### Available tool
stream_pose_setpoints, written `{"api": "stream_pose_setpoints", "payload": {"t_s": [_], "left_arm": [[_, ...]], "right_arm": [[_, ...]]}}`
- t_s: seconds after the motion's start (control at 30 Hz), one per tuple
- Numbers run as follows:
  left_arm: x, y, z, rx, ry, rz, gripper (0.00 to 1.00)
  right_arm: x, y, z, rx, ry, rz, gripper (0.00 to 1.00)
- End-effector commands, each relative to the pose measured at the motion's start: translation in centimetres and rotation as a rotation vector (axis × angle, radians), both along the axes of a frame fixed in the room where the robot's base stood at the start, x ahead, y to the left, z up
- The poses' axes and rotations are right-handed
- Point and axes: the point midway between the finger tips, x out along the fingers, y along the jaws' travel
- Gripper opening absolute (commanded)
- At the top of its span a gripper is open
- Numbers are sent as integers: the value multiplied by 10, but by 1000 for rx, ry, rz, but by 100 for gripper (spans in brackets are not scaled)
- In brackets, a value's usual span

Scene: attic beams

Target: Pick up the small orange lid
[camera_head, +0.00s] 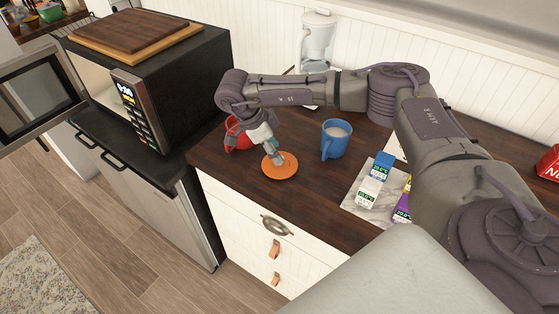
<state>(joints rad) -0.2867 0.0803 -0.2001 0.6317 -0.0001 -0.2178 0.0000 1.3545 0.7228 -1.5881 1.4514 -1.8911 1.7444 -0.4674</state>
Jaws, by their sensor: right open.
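The small orange lid (286,170) lies flat on the dark wooden counter, near its front edge. My right gripper (275,159) points down right over the lid, with its fingertips at or just above the lid's top. The gripper is open; whether the fingertips touch the lid cannot be told. The gripper hides part of the lid's middle. My left gripper is not in view.
A red mug (238,141) stands just behind left of the gripper, and a blue mug (335,139) stands to the right.

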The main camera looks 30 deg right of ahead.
Motion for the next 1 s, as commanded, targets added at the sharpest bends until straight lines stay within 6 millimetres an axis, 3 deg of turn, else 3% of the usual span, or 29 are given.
{"api": "stream_pose_setpoints", "payload": {"t_s": [0.03, 0.2, 0.47, 0.8, 1.0], "left_arm": [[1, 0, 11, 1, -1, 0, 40], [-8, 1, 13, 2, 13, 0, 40], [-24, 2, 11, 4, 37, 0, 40], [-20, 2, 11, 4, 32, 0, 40], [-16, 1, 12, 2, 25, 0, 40]], "right_arm": [[-3, -2, -3, -1, 6, -1, 52], [-5, -9, -24, -1, 2, -1, 52], [-5, -10, -28, 0, 0, 0, 52], [-5, -9, -27, 0, 0, 0, 0], [-4, -9, -27, 0, 0, 0, 0]]}}
